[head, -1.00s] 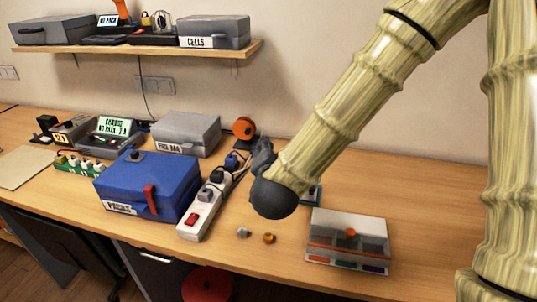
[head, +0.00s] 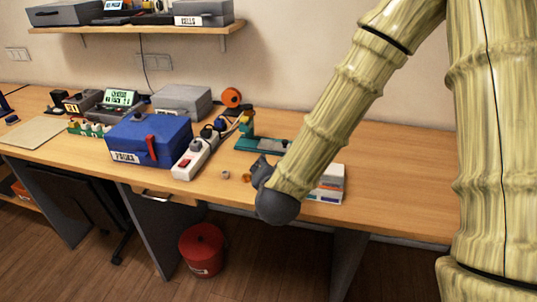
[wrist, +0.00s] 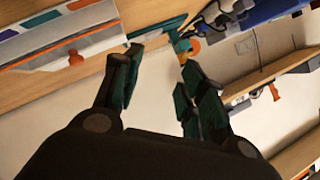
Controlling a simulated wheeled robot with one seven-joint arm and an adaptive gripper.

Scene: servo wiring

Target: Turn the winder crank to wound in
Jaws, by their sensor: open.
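An orange round reel-like disc (head: 231,97) stands at the back of the desk, beside the grey case. It may be the winder; I cannot make out a crank handle on it. A teal device (head: 262,144) with an upright post lies in front of it, partly behind my arm. In the wrist view the teal device (wrist: 165,28) shows beyond my fingers, with the orange disc (wrist: 194,46) close to the right fingertip in the picture. My gripper (wrist: 160,58) is open and empty, its fingers apart. In the head view my gripper (head: 261,168) is mostly hidden by my wrist, over the desk's front part.
A blue case (head: 150,140), a white power strip (head: 196,155) and a grey case (head: 183,101) stand left of my gripper. A shelf (head: 135,29) hangs above. The desk's right side is clear.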

